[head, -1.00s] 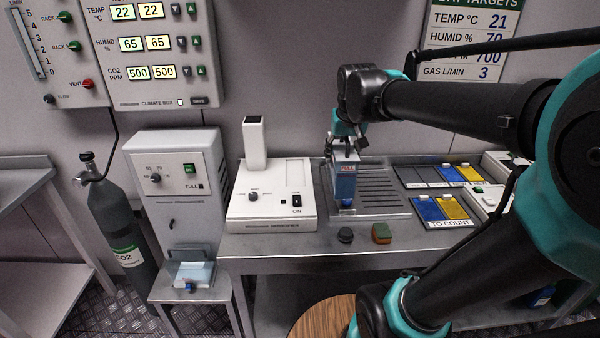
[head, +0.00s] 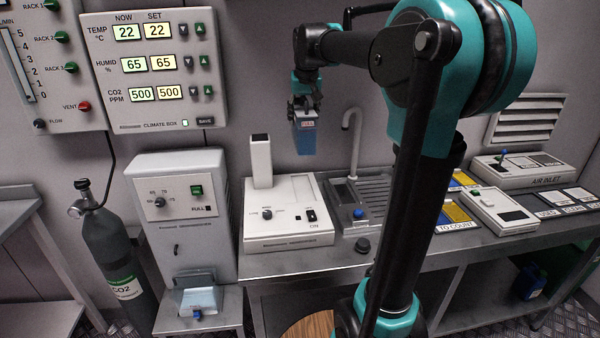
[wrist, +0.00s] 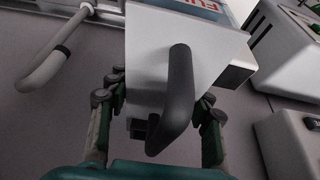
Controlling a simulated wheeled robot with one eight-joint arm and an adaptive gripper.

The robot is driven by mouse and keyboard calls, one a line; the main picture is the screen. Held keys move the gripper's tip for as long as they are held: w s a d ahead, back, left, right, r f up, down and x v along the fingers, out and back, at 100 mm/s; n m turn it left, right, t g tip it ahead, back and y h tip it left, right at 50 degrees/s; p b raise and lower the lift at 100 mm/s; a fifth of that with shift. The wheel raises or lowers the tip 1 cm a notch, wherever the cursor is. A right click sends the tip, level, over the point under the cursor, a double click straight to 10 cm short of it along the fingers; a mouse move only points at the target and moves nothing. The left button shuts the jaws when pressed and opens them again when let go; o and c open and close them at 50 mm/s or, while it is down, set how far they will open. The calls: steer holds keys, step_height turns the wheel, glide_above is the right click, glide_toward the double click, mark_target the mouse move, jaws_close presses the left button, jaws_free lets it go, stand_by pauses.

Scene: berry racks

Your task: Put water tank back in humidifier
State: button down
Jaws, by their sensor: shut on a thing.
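The water tank (head: 305,138) is a translucent blue box with a pale top and a small label with red letters. My gripper (head: 303,104) is shut on its top end and holds it upright in the air. In the wrist view the tank's pale end (wrist: 150,62) and dark curved handle (wrist: 181,90) sit between my gripper's fingers (wrist: 160,92). The humidifier (head: 288,238) is a white box on the bench with a square chimney, a dial and a switch. The tank hangs above its right rear part, clear of it. The tank's underside is hidden.
A steel sink (head: 372,192) with a tap (head: 353,145) and a blue knob (head: 359,213) is right of the humidifier. A dark round piece (head: 362,245) lies at the bench front. A white cabinet (head: 183,215) stands left. My arm blocks part of the bench.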

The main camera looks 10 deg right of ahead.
step_height(320, 180, down, 17)
stand_by(0.6)
steer(key=c, duration=0.7)
jaws_free()
steer(key=v, duration=1.2)
steer(key=shift+r, duration=0.1)
